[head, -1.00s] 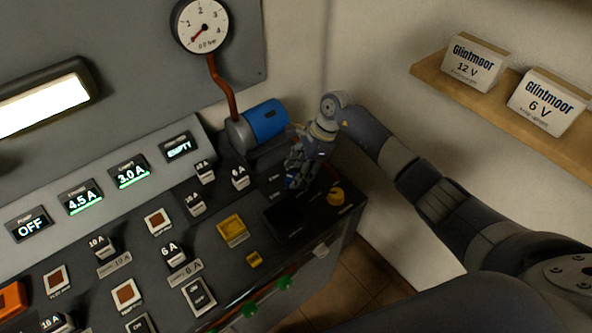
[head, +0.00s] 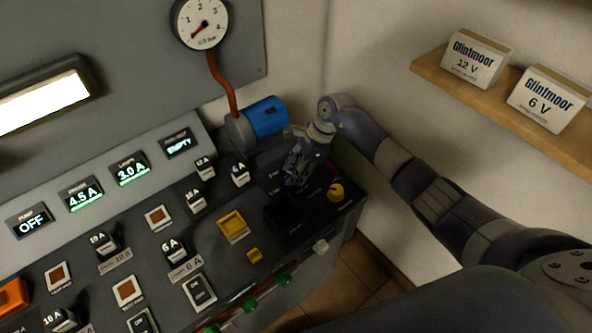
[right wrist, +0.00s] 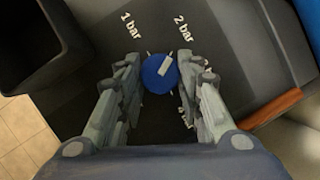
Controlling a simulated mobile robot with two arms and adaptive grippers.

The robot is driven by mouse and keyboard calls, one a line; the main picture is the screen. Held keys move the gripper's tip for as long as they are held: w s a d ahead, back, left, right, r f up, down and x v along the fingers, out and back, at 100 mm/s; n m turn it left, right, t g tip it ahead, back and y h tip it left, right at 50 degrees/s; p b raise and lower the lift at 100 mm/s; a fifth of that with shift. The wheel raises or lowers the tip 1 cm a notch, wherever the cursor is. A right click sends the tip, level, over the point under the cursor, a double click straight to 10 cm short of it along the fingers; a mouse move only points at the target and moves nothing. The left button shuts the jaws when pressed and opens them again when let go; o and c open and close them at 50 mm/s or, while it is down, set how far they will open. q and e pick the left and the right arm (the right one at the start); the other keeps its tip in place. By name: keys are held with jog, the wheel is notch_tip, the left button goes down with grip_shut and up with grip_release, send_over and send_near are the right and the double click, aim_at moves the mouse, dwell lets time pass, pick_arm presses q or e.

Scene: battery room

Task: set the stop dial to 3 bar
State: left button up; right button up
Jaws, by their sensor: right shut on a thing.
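The stop dial (right wrist: 160,74) is a round blue knob with a white mark in the right wrist view. The mark points up and to the right, on the side of the printed "2 bar" label (right wrist: 183,28). The "1 bar" label (right wrist: 131,26) is to its left; the labels at the lower right are partly hidden by a finger. My right gripper (right wrist: 160,84) is shut on the dial, with one finger at each side. In the head view my right gripper (head: 296,177) hides the dial at the panel's right end. My left gripper is not in view.
A pressure gauge (head: 202,23) hangs above a blue cylinder (head: 266,118). A yellow knob (head: 336,191) sits close to the right of my gripper. A dark open bin (head: 289,216) is just in front. A shelf (head: 428,72) with two Glintmoor boxes is at the right.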

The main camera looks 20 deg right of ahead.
jog(key=shift+s+f+m+t+h+b, duration=0.1)
jog(key=shift+m+t+h+b, duration=0.2)
jog(key=shift+m+t+b, duration=0.55)
jog(key=m, duration=0.2)
jog(key=m+t+h, duration=0.1)
jog(key=m, duration=0.2)
jog(key=shift+s+a+m, duration=0.15)
jog(key=shift+m, duration=0.2)
jog(key=shift+a+m+t+h+b, duration=0.1)
jog(key=shift+m+t+h+b, duration=0.4)
jog(key=shift+m, duration=1.5)
jog(key=o, duration=1.1)
jog(key=shift+c, duration=0.2)
